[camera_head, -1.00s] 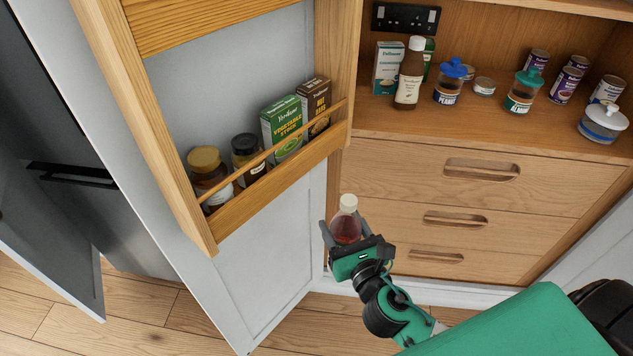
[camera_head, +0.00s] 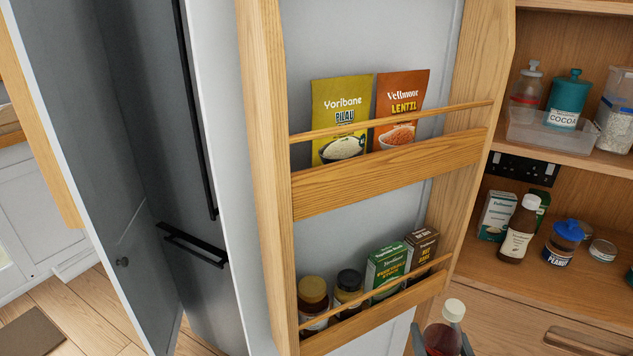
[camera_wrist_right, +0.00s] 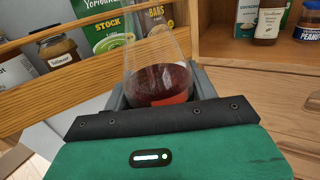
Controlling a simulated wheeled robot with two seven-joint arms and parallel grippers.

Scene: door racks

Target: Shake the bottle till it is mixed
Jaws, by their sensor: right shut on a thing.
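A clear bottle with a pale cap and dark red liquid (camera_head: 443,338) is upright or nearly so at the bottom edge of the head view. My right gripper (camera_head: 441,346) is shut on it, with one finger on each side; most of the gripper is cut off below. In the right wrist view the bottle (camera_wrist_right: 158,62) stands up between the fingers of the gripper (camera_wrist_right: 160,95). Its upper part is clear, and a brighter red patch shows low on it. I cannot tell whether the liquid is evenly mixed. My left gripper is not in view.
The open door rack (camera_head: 380,178) holds packets above and jars (camera_head: 313,295) with boxes below, close behind the bottle. Cupboard shelves with a brown bottle (camera_head: 518,230) and a cocoa jar (camera_head: 566,100) are at right, above a drawer (camera_head: 560,325). A grey fridge (camera_head: 165,150) stands left.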

